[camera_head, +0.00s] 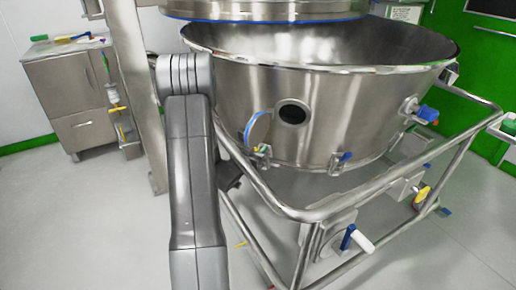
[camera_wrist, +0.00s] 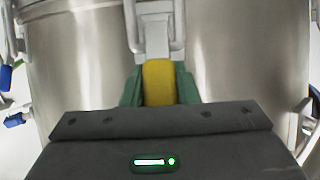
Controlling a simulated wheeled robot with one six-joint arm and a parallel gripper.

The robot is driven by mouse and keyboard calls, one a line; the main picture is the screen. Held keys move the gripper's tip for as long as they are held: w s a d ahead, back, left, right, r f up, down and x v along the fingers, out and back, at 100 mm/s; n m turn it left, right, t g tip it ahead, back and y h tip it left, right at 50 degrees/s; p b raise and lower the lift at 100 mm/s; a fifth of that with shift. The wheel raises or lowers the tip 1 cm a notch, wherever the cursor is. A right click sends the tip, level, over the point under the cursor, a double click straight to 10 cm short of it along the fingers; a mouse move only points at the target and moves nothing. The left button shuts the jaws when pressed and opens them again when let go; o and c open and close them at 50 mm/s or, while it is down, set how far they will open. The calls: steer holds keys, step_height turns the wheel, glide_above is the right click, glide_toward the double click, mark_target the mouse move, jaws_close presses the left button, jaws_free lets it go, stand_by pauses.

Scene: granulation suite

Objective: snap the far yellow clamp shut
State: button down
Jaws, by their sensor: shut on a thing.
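The yellow clamp (camera_wrist: 159,78) shows in the middle of the wrist view. Its yellow handle points down and joins a metal bracket and wire loop on the steel vessel wall. My gripper (camera_wrist: 160,92) has green fingertips on both sides of the yellow handle and is shut on it. The dark gripper body covers the lower part of that view. In the head view my grey arm reaches down along the left of the steel bowl (camera_head: 330,120); my gripper and the clamp cannot be made out there.
A tubular steel frame (camera_head: 330,209) surrounds the bowl. Blue-handled fittings, such as a blue clamp (camera_head: 341,158) and a blue valve (camera_head: 427,113), stick out from the bowl wall. A steel cabinet (camera_head: 70,95) stands at the back left. The floor at lower right is clear.

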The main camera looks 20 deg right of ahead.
steer(key=c, duration=1.1)
jaws_free()
steer(key=p+v, duration=0.2)
steer(key=v, duration=1.1)
steer(key=shift+s+a+r, duration=0.1)
steer(key=shift+s+a, duration=0.15)
steer(key=shift+a, duration=0.05)
steer(key=b+x, duration=0.2)
steer(key=x, duration=1.2)
steer(key=shift+a+f+b, duration=0.1)
steer(key=shift+f+b, duration=0.2)
steer(key=shift+b, duration=0.15)
steer(key=shift+s+r, duration=0.1)
steer(key=shift+r, duration=0.05)
